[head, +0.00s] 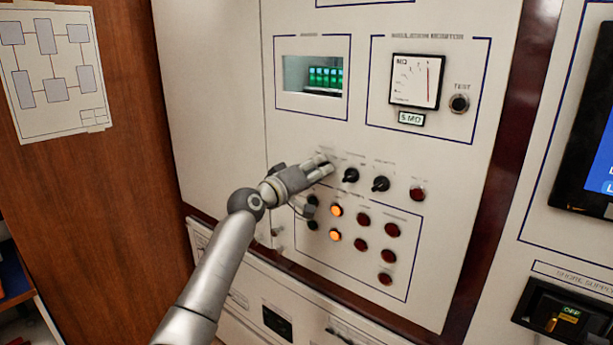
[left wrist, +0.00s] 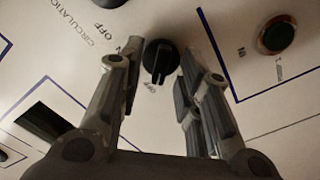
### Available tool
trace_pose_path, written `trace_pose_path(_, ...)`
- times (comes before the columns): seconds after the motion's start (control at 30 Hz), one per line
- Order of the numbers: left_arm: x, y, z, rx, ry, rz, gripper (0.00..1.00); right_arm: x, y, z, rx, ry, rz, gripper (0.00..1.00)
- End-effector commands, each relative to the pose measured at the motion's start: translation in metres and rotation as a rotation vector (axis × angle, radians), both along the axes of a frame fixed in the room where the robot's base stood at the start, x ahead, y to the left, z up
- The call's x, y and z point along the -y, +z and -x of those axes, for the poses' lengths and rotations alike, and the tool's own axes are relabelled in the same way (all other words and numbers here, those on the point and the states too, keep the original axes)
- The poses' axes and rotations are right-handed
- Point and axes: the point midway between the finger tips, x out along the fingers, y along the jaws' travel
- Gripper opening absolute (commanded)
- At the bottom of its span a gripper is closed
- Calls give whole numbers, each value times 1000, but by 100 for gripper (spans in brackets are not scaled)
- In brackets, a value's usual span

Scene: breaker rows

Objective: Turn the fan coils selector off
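My left gripper (head: 323,168) is at the white panel, at the left end of a row of black rotary selectors. In the left wrist view a black selector knob (left wrist: 160,61) stands between the two fingers of the gripper (left wrist: 162,54). The fingers are apart, one on each side of it, with small gaps showing. An "OFF" mark is printed beside the knob; its own name cannot be read, so I cannot tell for sure that it is the fan coils selector. In the head view the gripper hides this knob. My right gripper is not in view.
Two more black selectors, the nearer (head: 350,175) and the farther (head: 381,184), sit just right of the gripper. Lit orange lamps (head: 336,210) and dark red lamps (head: 363,219) lie below. An insulation meter (head: 414,80) is above. A wooden wall (head: 100,220) stands at left.

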Motion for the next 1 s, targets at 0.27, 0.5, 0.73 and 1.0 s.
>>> trace_pose_path(0.27,-15,-1,18,2,1,0,32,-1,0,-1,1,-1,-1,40)
trace_pose_path(0.5,-34,-1,45,1,1,-1,32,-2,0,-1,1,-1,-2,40)
trace_pose_path(0.73,-53,-1,72,0,2,-1,32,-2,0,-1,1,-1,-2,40)
trace_pose_path(1.0,-68,-2,92,-2,1,1,32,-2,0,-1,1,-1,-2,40)
